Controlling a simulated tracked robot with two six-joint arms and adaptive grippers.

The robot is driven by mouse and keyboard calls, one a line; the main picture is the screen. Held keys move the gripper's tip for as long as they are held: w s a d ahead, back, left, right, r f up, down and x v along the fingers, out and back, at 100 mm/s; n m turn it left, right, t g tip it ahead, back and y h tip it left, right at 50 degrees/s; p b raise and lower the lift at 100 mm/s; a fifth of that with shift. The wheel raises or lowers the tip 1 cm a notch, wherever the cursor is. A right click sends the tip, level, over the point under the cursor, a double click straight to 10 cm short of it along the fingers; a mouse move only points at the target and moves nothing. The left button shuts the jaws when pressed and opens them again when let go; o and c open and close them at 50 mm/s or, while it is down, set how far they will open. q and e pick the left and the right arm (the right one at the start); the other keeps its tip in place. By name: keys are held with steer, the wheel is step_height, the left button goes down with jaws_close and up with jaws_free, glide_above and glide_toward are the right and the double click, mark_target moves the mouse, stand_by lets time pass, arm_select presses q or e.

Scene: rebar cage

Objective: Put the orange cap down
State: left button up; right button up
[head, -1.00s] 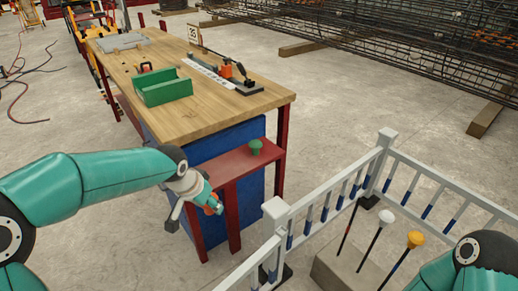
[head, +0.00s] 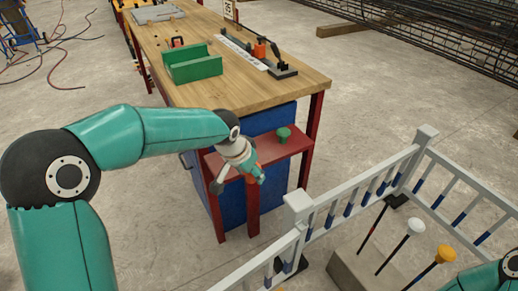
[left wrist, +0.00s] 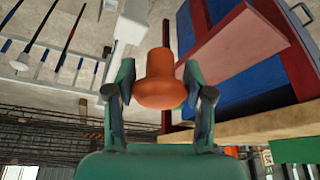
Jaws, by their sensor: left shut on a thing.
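The orange cap (left wrist: 160,78) is between the two fingers of my left gripper (left wrist: 160,95) in the left wrist view. The fingers touch its wide end and its narrower stem points away from the palm. In the head view my left gripper (head: 252,168) is in front of the red side shelf (head: 232,162) of the workbench, overlapping its near edge. The cap is mostly hidden there by the gripper. I cannot tell the exact height above the shelf. My right gripper is not in view.
A green cap (head: 283,135) stands on the shelf's right part. The wooden bench top (head: 225,92) holds a green tray (head: 192,68). A white railing (head: 345,210) stands to the right. Behind it are rods with a white cap (head: 416,226) and a yellow-orange cap (head: 445,254).

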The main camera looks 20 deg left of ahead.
arm_select(q)
steer(key=w+a+r+n+y+p, duration=0.1)
steer(key=w+a+r+n+p, duration=0.35)
steer(key=w+a+r, duration=0.7)
steer(key=shift+m, duration=0.35)
steer(key=f, duration=0.4)
steer(key=f+b, duration=0.1)
steer(key=f, duration=0.3)
steer(key=a+f+b, duration=0.1)
steer(key=f, duration=0.4)
steer(key=shift+s, duration=0.25)
step_height(320, 180, down, 6)
steer(key=shift+b, duration=0.35)
steer(key=o, duration=0.4)
steer(key=shift+f, duration=0.15)
steer(key=o, duration=0.4)
steer(key=shift+o, duration=0.2)
